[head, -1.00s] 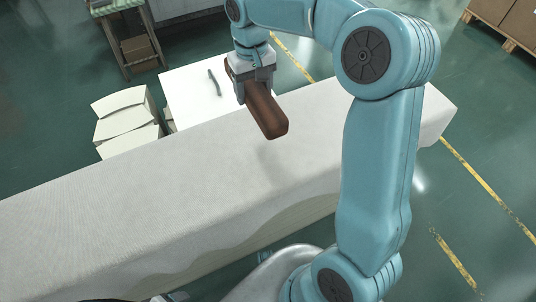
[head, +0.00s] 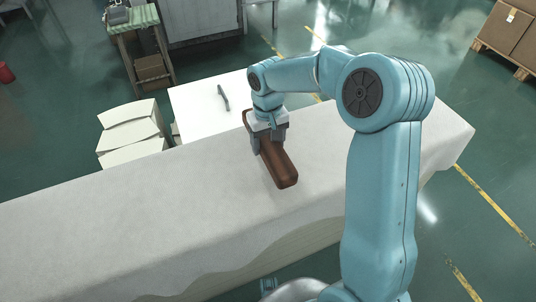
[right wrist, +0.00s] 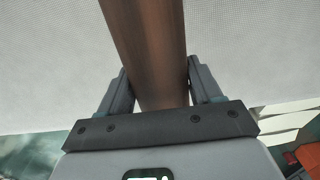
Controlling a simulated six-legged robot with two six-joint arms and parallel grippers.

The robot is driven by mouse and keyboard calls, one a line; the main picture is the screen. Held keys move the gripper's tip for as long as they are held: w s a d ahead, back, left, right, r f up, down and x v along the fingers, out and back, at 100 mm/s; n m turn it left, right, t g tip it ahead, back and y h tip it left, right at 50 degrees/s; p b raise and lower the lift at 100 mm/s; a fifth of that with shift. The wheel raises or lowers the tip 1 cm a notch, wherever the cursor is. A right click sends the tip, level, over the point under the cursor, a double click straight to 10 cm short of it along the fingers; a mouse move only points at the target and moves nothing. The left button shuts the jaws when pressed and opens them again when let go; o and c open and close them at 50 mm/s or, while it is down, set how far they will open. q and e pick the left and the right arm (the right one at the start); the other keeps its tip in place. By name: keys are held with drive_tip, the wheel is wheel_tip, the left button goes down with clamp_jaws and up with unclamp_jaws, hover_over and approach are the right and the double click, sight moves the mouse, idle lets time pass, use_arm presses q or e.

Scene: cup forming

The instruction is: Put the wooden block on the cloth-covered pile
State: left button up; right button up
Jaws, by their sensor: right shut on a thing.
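The brown wooden block (head: 281,168) is long, with rounded edges, and lies level over the far part of the cloth-covered pile (head: 130,212). The pile is long and draped in pale cloth. My right gripper (head: 268,150) points down and is shut across the block near its far half. In the right wrist view the block (right wrist: 148,45) runs between the two fingers, with the white cloth on both sides. The block is at or very close to the cloth; I cannot tell whether it touches. My left gripper is not in view.
A white table (head: 200,112) with a dark tool (head: 223,97) stands behind the pile, beside stacks of pale sheets (head: 130,133). A stand with a green striped cloth (head: 143,18) and cardboard boxes (head: 508,38) are farther back. The left stretch of the pile is bare.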

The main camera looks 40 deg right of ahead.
sight(268, 138)
wheel_tip(268, 138, down, 5)
drive_tip(key=shift+r+b, duration=0.15)
drive_tip(key=shift+b, duration=0.3)
drive_tip(key=shift+f, duration=0.2)
drive_tip(key=o, duration=1.5)
drive_tip(key=shift+o, duration=0.2)
wheel_tip(268, 138, up, 12)
drive_tip(key=p, duration=0.3)
drive_tip(key=shift+w+r, duration=0.1)
drive_tip(key=shift+r, duration=0.1)
